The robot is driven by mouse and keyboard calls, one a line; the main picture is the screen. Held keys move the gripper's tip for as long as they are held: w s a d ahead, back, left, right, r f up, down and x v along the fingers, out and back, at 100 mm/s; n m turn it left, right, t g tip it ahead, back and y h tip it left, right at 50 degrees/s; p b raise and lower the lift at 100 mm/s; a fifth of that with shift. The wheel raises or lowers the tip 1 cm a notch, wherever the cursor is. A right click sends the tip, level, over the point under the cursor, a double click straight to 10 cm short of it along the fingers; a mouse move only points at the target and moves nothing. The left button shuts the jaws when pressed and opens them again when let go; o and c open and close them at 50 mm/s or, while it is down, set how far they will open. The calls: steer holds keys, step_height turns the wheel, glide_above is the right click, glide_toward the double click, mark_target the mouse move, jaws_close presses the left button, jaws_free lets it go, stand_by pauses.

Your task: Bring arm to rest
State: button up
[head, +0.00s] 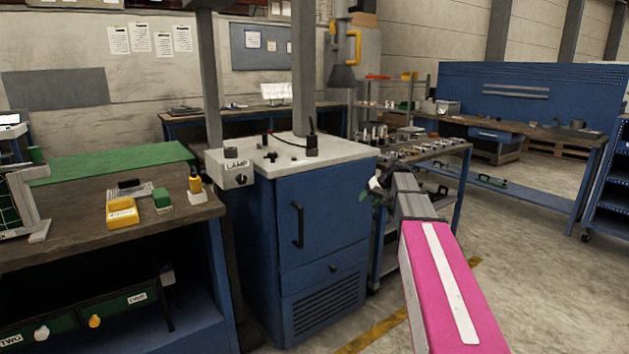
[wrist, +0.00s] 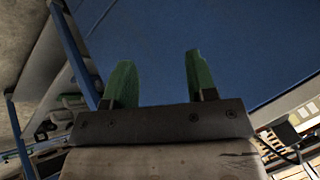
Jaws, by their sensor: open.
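My gripper (head: 372,188) is in the middle of the head view, at the end of my pink and grey arm. It is close to the right side of the blue cabinet (head: 325,225), in front of the workbench behind. In the wrist view my gripper (wrist: 155,80) shows two green fingers set apart, with nothing between them. A blue surface (wrist: 240,50) fills much of the view beyond the fingers. A grey cone-shaped hood (head: 344,78) with a yellow handle (head: 352,48) hangs above and behind the cabinet. I cannot tell whether it is the task's arm.
The cabinet's light top carries a box labelled LAMP (head: 238,168), knobs and a grey post (head: 303,70). A wooden bench (head: 60,215) with yellow and green items stands at left. A metal table (head: 440,150) with small parts stands behind my gripper. Floor at right (head: 530,230) is clear.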

steer(key=s+a+f+g+h, duration=0.1)
steer(key=s+f+h, duration=0.1)
steer(key=s+f, duration=0.6)
steer(key=s+a+f+m+g+h, duration=0.1)
steer(key=s+f+h, duration=0.1)
steer(key=s+f, duration=0.6)
steer(key=s+a+f+m+g+h, duration=0.1)
steer(key=s+f, duration=0.7)
steer(key=s, duration=0.9)
steer(key=shift+s+f+g+h, duration=0.15)
steer(key=shift+s+g+h, duration=0.2)
steer(key=shift+h, duration=0.35)
steer(key=shift+w, duration=0.1)
